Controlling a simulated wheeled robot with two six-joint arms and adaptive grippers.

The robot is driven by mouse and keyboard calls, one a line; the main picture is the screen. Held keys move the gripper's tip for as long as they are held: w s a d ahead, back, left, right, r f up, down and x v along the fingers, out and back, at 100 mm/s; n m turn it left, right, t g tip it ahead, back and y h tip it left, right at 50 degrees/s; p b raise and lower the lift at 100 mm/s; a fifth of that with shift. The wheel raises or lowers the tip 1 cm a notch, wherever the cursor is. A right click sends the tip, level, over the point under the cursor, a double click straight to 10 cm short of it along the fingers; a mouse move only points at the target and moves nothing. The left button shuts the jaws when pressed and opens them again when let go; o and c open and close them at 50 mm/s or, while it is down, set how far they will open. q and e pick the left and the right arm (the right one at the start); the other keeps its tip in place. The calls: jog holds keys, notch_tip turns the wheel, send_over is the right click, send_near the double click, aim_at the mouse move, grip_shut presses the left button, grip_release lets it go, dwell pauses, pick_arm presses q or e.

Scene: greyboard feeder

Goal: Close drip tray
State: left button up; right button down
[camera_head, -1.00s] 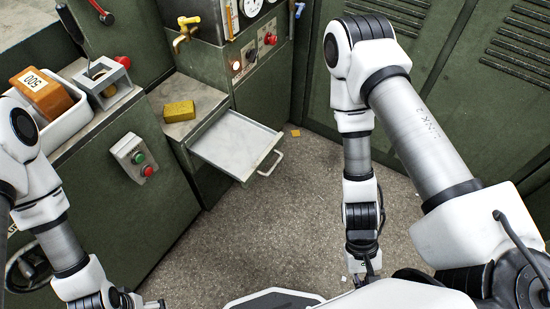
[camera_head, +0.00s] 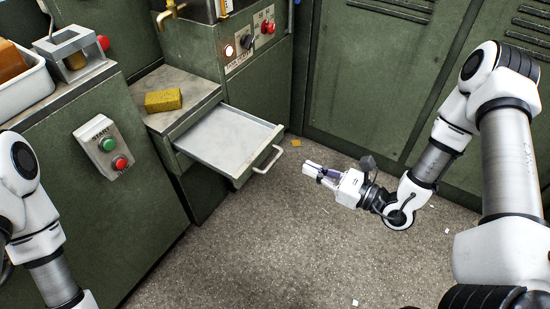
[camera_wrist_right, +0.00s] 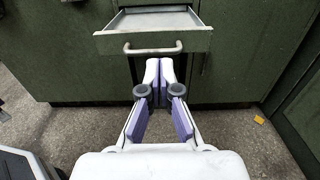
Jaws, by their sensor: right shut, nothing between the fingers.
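The drip tray (camera_head: 228,137) is a shallow grey metal drawer, pulled out from the green cabinet below the counter. Its bar handle (camera_head: 268,160) is on its front face; the handle also shows in the right wrist view (camera_wrist_right: 152,49). My right gripper (camera_head: 308,168) is shut and empty, to the right of the handle and apart from it, with its fingers pointing left toward the tray front. In the right wrist view its fingertips (camera_wrist_right: 158,66) appear just below the handle. My left arm shows at the left edge; its gripper is out of view.
A yellow sponge (camera_head: 163,100) lies on the counter beside the tray. A start/stop button box (camera_head: 104,148) is on the green cabinet at left. A green panel wall (camera_head: 370,80) stands behind my right arm. The floor (camera_head: 270,240) in front is mostly clear.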

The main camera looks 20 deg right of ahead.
aim_at(265, 149)
jog(key=b+x, duration=0.3)
jog(key=x, duration=0.7)
jog(key=shift+f, duration=0.15)
jog(key=shift+w+a, duration=0.25)
